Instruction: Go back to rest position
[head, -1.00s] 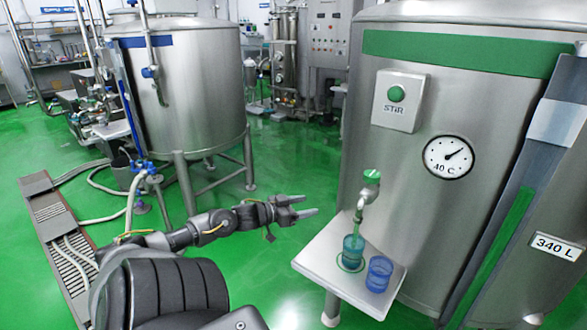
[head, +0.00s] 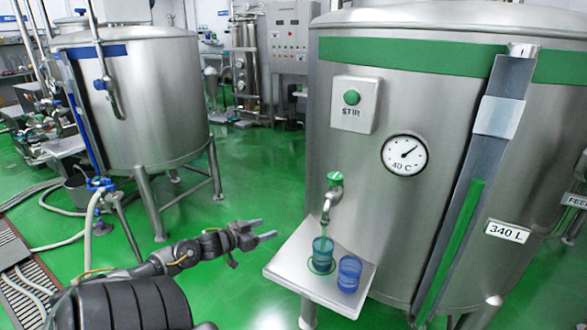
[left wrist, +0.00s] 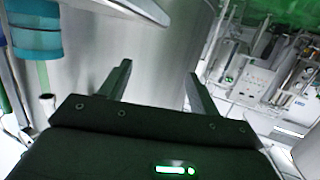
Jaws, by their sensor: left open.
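My left gripper (head: 262,231) is open and empty in the head view, left of the small shelf and apart from it. In the left wrist view its two fingers (left wrist: 158,85) stand apart with nothing between them. My right gripper is not in view.
A steel tank (head: 420,105) has a green STIR button (head: 351,97), a dial (head: 404,155) and a tap (head: 333,190). Its shelf (head: 290,268) holds a greenish cup (head: 322,251) under the tap and a blue cup (head: 349,272) beside it. Another tank (head: 150,110) stands left. Green floor (head: 225,290) is open between.

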